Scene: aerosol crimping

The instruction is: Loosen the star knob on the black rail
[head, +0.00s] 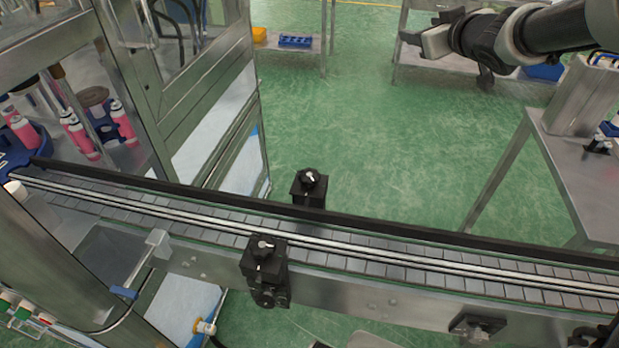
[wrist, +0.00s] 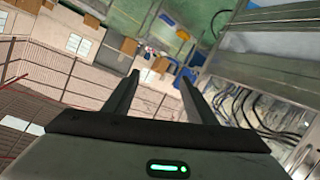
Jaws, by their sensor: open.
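The black rail (head: 400,232) runs along the far side of the conveyor. A black clamp block (head: 308,194) stands at its far side, with a small dark knob with a pale top (head: 310,177) on it. A second black block (head: 264,262) with a similar knob (head: 263,246) stands on the near side, by the pale rail. The knobs are too small to make out a star shape. My gripper (head: 425,38) is at the upper right, well away from both knobs. In the wrist view its two dark fingers (wrist: 160,80) are apart with nothing between them.
The slatted conveyor (head: 450,277) crosses the lower picture. A glass-panelled metal machine frame (head: 190,70) with pink cans (head: 122,122) stands at left. A metal table (head: 590,170) is at right. Green floor (head: 400,140) beyond the conveyor is clear.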

